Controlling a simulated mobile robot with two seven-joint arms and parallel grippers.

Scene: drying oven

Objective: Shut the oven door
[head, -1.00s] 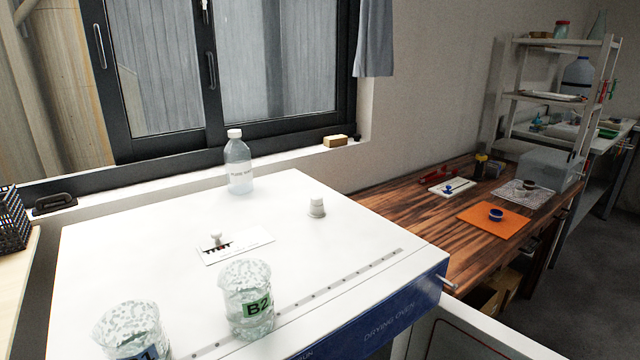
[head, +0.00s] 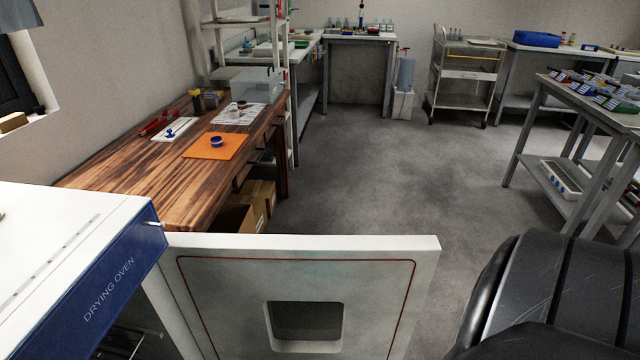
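The drying oven (head: 110,290) stands at the lower left, with a white top and a blue front panel lettered DRYING OVEN. Its white door (head: 230,290) stands wide open, swung out to the right from the oven's right front corner. The door's inner face shows a thin red seal line and a small dark window (head: 305,320). A bit of the oven's inside with a wire rack (head: 125,342) shows under the blue panel. A black and grey part of my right arm fills the lower right, apart from the door in the picture. Neither gripper is in view.
A wooden table (head: 130,180) with an orange mat (head: 216,146) and a clear box (head: 256,86) stands behind the oven and door. Cardboard boxes (head: 238,217) sit under it. A grey workbench (head: 590,105) stands at the right. The floor (head: 390,190) between is clear.

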